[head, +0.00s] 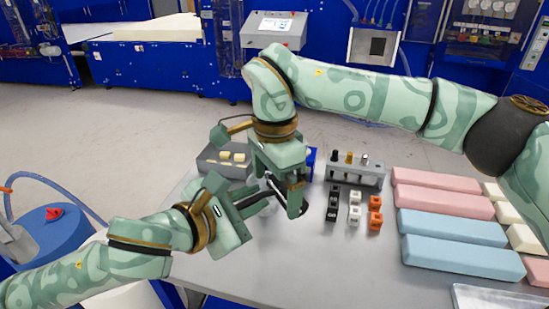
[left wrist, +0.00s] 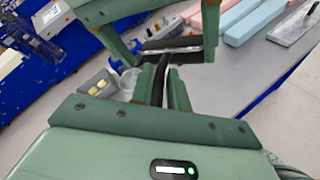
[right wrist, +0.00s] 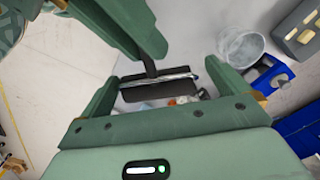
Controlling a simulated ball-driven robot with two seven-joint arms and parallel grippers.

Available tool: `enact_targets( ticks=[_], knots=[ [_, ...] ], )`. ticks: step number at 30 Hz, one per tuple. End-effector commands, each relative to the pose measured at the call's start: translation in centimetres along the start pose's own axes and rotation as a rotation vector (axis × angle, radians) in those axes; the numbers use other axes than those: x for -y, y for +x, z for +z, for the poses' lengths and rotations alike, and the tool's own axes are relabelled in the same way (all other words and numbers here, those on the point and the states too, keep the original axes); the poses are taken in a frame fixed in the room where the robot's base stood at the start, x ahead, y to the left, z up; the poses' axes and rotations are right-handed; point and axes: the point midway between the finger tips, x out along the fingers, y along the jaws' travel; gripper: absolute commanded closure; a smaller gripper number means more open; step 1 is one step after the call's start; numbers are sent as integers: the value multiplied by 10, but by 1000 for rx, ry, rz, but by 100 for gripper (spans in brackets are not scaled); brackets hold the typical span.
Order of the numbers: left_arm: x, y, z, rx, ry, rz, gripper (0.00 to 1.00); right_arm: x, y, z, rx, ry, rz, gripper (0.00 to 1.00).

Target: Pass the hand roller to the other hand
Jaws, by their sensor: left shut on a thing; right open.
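The hand roller has a thin black handle and a dark, wide roller head. My left gripper (left wrist: 163,88) is shut on the handle of the hand roller (left wrist: 181,44), whose head points away from its fingers. My right gripper (right wrist: 160,88) is open, with its fingers on either side of the roller head (right wrist: 158,89); gaps show at both ends. In the head view my left gripper (head: 262,199) and right gripper (head: 283,190) are close together above the table, and they mostly hide the hand roller.
On the grey table (head: 330,265), a grey tray with yellowish blocks (head: 212,166) and a rack (head: 340,174) stand behind. Small black, white and orange blocks (head: 375,221) sit right of my grippers. Pink and blue foam bars (head: 465,257) lie farther right. The front middle is clear.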

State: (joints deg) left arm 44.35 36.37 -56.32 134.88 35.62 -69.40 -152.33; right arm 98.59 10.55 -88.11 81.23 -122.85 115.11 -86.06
Motion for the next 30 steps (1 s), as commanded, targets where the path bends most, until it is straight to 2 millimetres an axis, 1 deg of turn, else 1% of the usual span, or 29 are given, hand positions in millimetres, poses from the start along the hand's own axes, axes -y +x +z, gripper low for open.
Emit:
enact_targets(
  ticks=[1, 5, 14, 15, 17, 18, 19, 21, 22, 24, 30],
  knots=[
    [0, 0, 0, 1, 0, 1, 100, 0, 6, 0, 2, -1, 2, 0],
    [0, 0, 1, 1, 0, 1, 100, 0, 15, 0, 1, -1, 1, 0],
    [0, 0, 1, 1, 0, 1, 100, 0, 17, 0, 1, -1, 0, 0],
    [0, 0, 1, 1, 0, 1, 100, 0, 17, 0, 1, -1, 0, 11],
    [0, 0, 1, 2, 0, 0, 100, 0, 17, 0, 1, -1, -1, 28],
    [0, 0, 1, 2, 0, -1, 100, 0, 17, 0, 1, -1, -2, 39],
    [1, 0, 1, 3, -1, -2, 100, 0, 17, 0, 1, -1, -2, 46],
    [1, 0, 2, 5, -1, -4, 100, 1, 17, 0, 1, -1, -4, 46],
    [2, 0, 2, 6, -2, -5, 75, 1, 16, 0, 1, -1, -4, 46],
    [2, 0, 2, 5, -1, -5, 58, 1, 16, 0, 1, 0, -4, 46],
    [1, 0, 1, 3, -1, -2, 58, 0, 17, 0, 1, -1, -2, 46]
  ],
)
